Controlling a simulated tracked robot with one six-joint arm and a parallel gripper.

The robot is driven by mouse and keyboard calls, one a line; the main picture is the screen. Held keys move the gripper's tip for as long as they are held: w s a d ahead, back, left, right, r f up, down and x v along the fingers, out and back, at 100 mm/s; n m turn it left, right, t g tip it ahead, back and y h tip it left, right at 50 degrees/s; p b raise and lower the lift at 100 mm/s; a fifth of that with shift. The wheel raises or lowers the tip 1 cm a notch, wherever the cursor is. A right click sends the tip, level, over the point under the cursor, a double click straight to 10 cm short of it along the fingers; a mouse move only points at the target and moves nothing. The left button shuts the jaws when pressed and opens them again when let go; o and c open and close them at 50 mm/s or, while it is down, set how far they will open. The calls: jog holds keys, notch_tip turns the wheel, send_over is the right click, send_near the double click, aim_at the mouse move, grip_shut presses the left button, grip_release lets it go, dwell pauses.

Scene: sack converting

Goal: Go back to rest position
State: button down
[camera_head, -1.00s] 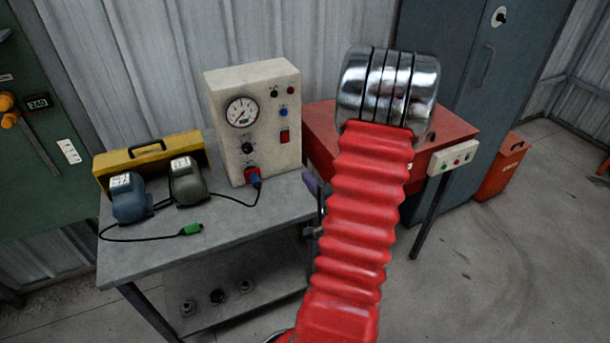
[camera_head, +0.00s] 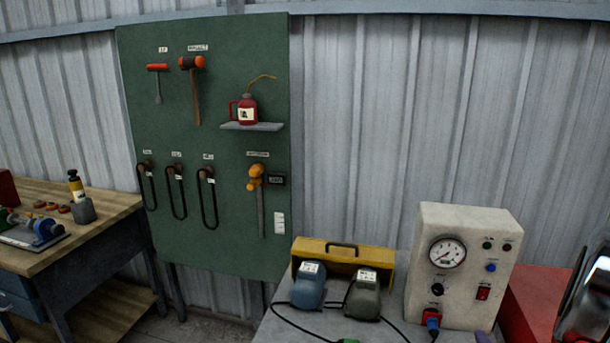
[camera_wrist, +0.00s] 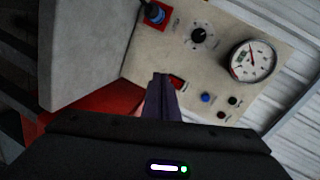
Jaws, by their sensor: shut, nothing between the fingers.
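My gripper (camera_wrist: 164,82) shows in the wrist view as dark purple fingers, shut with nothing between them. In that view the fingers lie in front of the pale control box (camera_wrist: 160,52), overlapping its red switch (camera_wrist: 177,83). I cannot tell the distance between them. A gauge (camera_wrist: 252,60), a black knob (camera_wrist: 202,35) and a blue plug (camera_wrist: 154,13) show on the box face.
The control box (camera_head: 458,268) stands on a grey bench (camera_head: 275,326) beside two pedal-like units (camera_head: 309,287) and a yellow case (camera_head: 340,255). A red cabinet (camera_head: 530,300) is to its right. A green tool board (camera_head: 215,110) hangs behind. A wooden workbench (camera_head: 100,235) stands at left.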

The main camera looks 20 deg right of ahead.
jog(key=w+a+r+n+g+y, duration=0.1)
jog(key=w+a+r+n+g, duration=0.15)
jog(key=a+r+n, duration=0.4)
jog(key=w+a+r+n+g+y, duration=0.1)
jog(key=w+a+r+n+g, duration=0.2)
jog(key=a, duration=0.7)
jog(key=s+a+r+n+y, duration=0.1)
jog(key=s+a+n, duration=0.2)
jog(key=a, duration=0.5)
jog(key=s+a+r+n+g+y, duration=0.1)
jog(key=s+a+n, duration=0.3)
jog(key=a, duration=0.4)
jog(key=s+a+r+n+g+y, duration=0.1)
jog(key=s+a+r+n+y, duration=0.2)
jog(key=a, duration=0.5)
jog(key=s+n, duration=0.1)
jog(key=s, duration=0.1)
jog(key=shift+s+r, duration=0.25)
jog(key=shift+s, duration=0.1)
jog(key=shift+n, duration=0.25)
